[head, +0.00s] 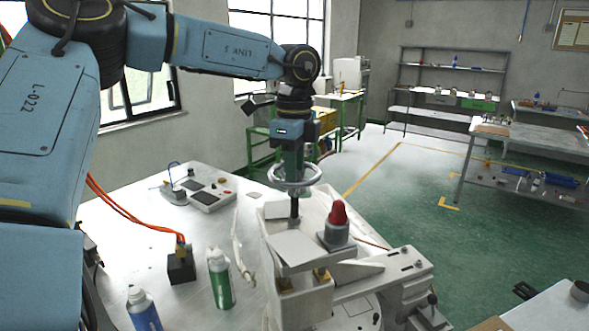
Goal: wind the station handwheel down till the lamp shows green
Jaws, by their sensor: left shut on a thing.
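The station handwheel (276,180) is a pale metal ring on a dark upright shaft at the top of the light grey injection station (285,315). My left gripper (294,170) points down from above and is shut on the handwheel; its fingertips are partly hidden by the ring. The lamp (338,213) is a dome on a grey base on the station, just right of the handwheel, and it shows red. My right gripper is not in view.
On the table (130,232) left of the station are a green-labelled bottle (220,280), a blue bottle (143,310), a black block (181,268) with orange cables, and a control box (208,194). Shelves (450,90) and another bench (535,140) stand beyond open green floor.

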